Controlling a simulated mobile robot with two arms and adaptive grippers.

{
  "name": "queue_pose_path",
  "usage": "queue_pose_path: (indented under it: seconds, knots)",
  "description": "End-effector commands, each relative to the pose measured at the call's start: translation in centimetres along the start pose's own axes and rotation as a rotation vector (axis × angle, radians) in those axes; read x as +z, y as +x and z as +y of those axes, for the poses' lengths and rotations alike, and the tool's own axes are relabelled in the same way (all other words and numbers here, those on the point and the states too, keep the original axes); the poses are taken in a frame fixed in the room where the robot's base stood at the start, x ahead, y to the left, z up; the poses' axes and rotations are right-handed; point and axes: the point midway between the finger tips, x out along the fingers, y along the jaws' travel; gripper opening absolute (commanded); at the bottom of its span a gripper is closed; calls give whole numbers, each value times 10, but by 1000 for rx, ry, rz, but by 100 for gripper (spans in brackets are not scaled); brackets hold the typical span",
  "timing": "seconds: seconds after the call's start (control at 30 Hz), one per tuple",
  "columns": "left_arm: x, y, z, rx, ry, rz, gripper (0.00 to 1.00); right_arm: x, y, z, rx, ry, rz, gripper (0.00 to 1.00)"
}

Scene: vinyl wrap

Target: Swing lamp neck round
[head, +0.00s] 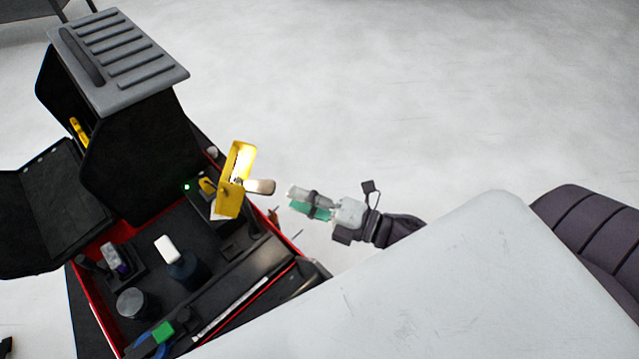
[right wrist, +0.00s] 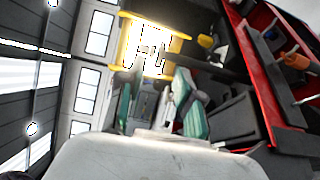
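The lamp (head: 230,200) has a bright yellow frame-like head and stands at the right rim of the tool cart, lit. A short pale rounded piece (head: 262,187) sticks out from it to the right; I cannot tell if it belongs to the lamp. The lamp neck is mostly hidden. My right gripper (head: 292,198), with green pads, is just right of the lamp, apart from it. My left gripper is not in view.
The red-edged cart (head: 92,303) has a dark tray holding a dark bottle with a white cap (head: 184,268), a round tin (head: 134,303) and a green item (head: 163,331). A black case with a grey ribbed lid (head: 125,60) stands behind. Floor to the right is clear.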

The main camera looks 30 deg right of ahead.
Motion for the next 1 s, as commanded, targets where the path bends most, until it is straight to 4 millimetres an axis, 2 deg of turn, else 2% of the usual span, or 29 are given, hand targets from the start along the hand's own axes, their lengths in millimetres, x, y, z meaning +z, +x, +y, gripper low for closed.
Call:
queue_pose_path:
  seconds: [0.1, 0.3, 0.87, 0.93, 1.0]
  knots:
    - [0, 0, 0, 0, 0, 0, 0, 0, -22, -1, -3, 3, -2, 35]
    - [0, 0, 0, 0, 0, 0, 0, 0, -41, 0, 0, 1, -1, 35]
    - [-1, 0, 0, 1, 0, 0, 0, 0, -44, 0, 1, 0, -1, 35]
    - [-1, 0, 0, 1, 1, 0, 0, 2, -44, -3, -3, 6, -6, 35]
    - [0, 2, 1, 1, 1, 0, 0, 7, -45, -14, -20, 33, -29, 35]
